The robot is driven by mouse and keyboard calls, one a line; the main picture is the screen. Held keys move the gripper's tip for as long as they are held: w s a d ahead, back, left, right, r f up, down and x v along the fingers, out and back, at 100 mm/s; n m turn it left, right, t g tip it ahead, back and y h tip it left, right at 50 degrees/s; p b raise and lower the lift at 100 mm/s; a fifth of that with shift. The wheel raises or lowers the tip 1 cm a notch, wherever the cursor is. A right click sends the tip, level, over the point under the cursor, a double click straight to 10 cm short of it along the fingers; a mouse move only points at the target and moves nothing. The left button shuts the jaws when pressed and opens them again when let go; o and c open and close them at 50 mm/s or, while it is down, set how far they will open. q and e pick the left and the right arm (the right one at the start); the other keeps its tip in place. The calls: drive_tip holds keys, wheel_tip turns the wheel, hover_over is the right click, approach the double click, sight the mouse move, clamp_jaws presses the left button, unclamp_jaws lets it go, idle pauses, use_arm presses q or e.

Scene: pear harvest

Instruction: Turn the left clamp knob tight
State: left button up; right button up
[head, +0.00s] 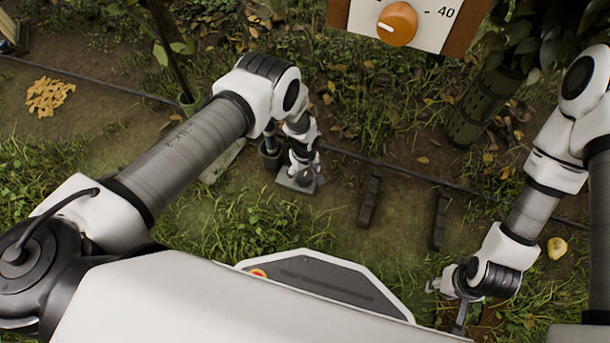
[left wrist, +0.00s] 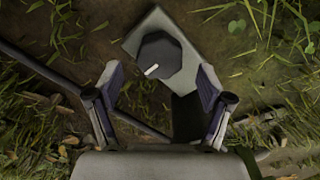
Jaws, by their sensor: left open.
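A dark clamp knob (left wrist: 168,55) with a white mark on its face shows in the left wrist view, on a pale grey plate (left wrist: 143,32). My left gripper (left wrist: 160,74) is open, with one finger on either side of the knob's near part; I cannot tell if they touch it. In the head view my left gripper (head: 303,176) points down over the plate (head: 284,184) and hides the knob. My right gripper (head: 447,301) is at the lower right, its fingers apart and empty, away from the knob.
A panel with an orange dial (head: 397,23) stands at the top. A dark pipe (head: 410,177) crosses the ground. Two dark bars (head: 369,201) (head: 439,221) lie right of the plate. A yellow fruit (head: 557,248) lies at the far right. A mesh-guarded trunk (head: 483,108) stands behind.

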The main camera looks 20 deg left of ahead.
sight(304, 179)
use_arm(q)
wheel_tip(304, 179, down, 3)
drive_tip(key=shift+r+b, duration=0.1)
drive_tip(key=shift+b, duration=0.25)
use_arm(e)
drive_tip(key=shift+f, duration=0.75)
use_arm(q)
drive_tip(key=c, duration=1.2)
drive_tip(key=shift+o, duration=0.2)
